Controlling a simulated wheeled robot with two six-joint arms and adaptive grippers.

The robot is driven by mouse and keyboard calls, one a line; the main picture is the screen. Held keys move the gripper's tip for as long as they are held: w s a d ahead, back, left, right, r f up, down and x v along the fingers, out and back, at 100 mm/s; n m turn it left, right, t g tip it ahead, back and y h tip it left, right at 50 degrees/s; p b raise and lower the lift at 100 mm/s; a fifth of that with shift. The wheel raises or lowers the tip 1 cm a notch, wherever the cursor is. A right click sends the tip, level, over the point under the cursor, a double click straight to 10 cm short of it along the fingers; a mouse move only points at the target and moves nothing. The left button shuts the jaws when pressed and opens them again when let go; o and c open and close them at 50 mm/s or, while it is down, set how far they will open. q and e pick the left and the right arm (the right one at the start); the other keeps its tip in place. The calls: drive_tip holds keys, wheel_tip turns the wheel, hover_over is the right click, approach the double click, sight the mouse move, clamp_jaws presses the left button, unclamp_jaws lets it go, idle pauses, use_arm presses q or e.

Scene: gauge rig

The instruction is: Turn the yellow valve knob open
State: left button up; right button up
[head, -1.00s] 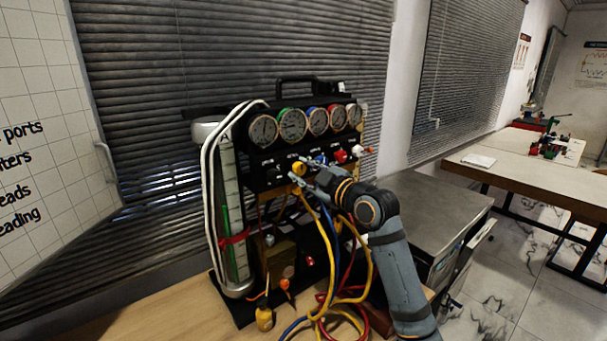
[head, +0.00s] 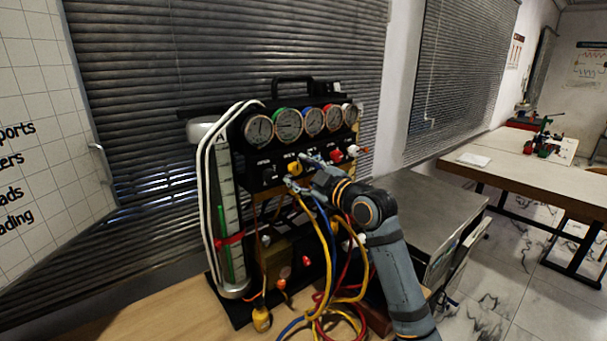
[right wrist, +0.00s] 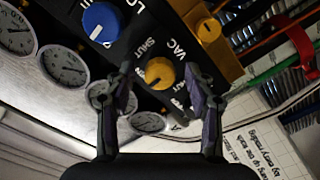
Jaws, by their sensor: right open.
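The yellow valve knob (head: 294,168) is on the black front panel below the row of gauges. In the right wrist view the yellow knob (right wrist: 160,73) sits between my two fingers, beside the words VAC and SHUT. My right gripper (head: 297,171) is open, with one finger above and one below the knob. In the right wrist view my right gripper (right wrist: 164,90) shows a gap between each finger and the knob. I cannot tell how deep the fingertips reach. My left gripper is not in view.
A blue knob (right wrist: 100,22) is next to the yellow one. A red knob (head: 337,156) is further right on the panel. Several gauges (head: 289,124) line the top. Yellow, blue and red hoses (head: 357,280) hang below my right gripper. A glass column (head: 228,215) stands at left.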

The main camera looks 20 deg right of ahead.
drive_tip(key=v, duration=0.7)
drive_tip(key=shift+s, duration=0.1)
